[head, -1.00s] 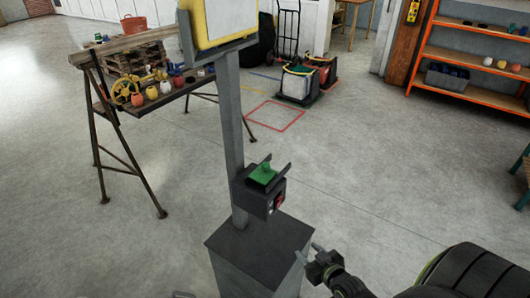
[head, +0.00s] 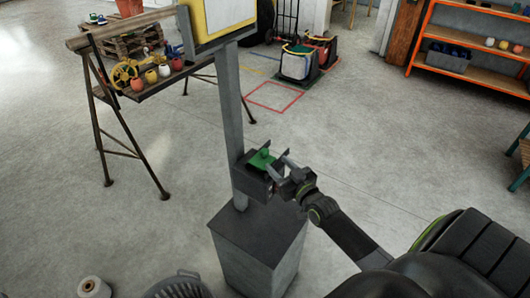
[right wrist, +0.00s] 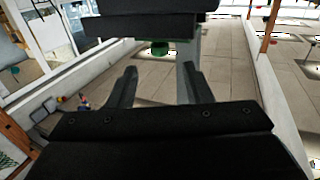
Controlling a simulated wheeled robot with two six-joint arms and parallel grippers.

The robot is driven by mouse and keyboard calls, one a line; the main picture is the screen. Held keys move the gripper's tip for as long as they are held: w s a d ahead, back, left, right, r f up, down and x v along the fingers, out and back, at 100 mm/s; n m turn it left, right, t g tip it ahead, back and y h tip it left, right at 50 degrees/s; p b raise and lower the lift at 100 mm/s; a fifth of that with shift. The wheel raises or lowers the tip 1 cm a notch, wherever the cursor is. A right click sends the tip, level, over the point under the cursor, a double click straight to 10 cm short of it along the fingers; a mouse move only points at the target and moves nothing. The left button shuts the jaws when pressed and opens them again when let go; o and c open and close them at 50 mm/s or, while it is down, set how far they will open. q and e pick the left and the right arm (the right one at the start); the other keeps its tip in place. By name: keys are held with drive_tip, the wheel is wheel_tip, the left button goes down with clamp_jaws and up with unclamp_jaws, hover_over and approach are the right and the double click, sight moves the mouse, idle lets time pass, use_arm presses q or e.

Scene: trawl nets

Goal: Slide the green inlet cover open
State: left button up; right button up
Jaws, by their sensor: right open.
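The green inlet cover (head: 262,160) sits on top of a dark box (head: 250,184) fixed to a grey post, between raised dark side walls. My right gripper (head: 281,166) is open, its fingers at the right side of the box, close to the cover. I cannot tell whether they touch it. In the right wrist view, the two fingers (right wrist: 160,80) are spread with nothing seen between them, and a green part (right wrist: 159,48) shows ahead, partly hidden under a dark bar. My left gripper is not in view.
The post (head: 232,125) carries a yellow-framed panel (head: 222,14) and stands at a grey pedestal (head: 260,250). A trestle table (head: 150,88) with several small items stands left. A grey basket (head: 178,287) and white roll (head: 92,287) are at the front.

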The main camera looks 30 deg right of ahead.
sight(267, 154)
drive_tip(key=w+b, duration=0.1)
drive_tip(key=w, duration=0.6)
drive_tip(key=shift+f+b, duration=0.1)
drive_tip(key=shift+b, duration=0.25)
drive_tip(key=shift+w, duration=0.65)
drive_tip(key=shift+c, duration=0.5)
clamp_jaws()
